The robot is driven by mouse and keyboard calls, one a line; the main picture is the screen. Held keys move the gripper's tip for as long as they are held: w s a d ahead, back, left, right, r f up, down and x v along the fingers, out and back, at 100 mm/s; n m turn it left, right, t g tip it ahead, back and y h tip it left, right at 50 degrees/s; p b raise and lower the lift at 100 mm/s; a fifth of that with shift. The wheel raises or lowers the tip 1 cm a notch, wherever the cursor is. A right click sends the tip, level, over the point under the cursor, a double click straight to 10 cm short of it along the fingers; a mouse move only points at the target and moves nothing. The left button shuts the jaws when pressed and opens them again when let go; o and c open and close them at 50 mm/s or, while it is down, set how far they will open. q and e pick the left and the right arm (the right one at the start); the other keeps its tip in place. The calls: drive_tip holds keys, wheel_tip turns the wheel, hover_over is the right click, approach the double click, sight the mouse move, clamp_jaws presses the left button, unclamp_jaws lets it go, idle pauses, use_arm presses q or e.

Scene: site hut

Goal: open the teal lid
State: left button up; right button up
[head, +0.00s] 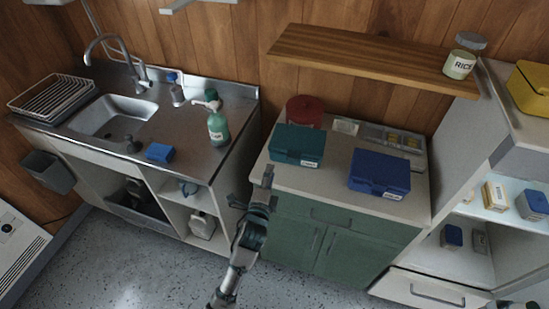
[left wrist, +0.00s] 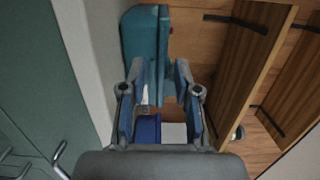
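The teal box (head: 297,143) stands on the counter of the green cabinet, its lid lying closed and a pale label on its front. My left gripper (head: 264,180) is in front of the counter edge, below and left of the teal box, apart from it. In the left wrist view, the teal box (left wrist: 140,40) appears turned on its side beyond the fingers. The left gripper's fingers (left wrist: 161,68) are spread with a gap and nothing held between them. My right gripper is not identifiable in these views.
A blue box (head: 380,173) stands right of the teal box. A red round container (head: 305,110) and a divided tray (head: 393,139) are behind. A wooden shelf (head: 370,58) with a jar overhangs the counter's back. A green bottle (head: 217,128) stands by the sink.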

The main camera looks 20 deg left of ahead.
sight(275, 154)
use_arm(q)
drive_tip(key=w, duration=0.5)
drive_tip(key=w+b, duration=0.1)
drive_tip(key=w, duration=0.1)
drive_tip(key=shift+w+a, duration=0.3)
drive_tip(key=shift+a, duration=0.05)
use_arm(e)
drive_tip(key=r, duration=0.3)
drive_tip(key=shift+s+r, duration=0.15)
drive_tip(key=shift+s, duration=0.1)
use_arm(q)
clamp_jaws()
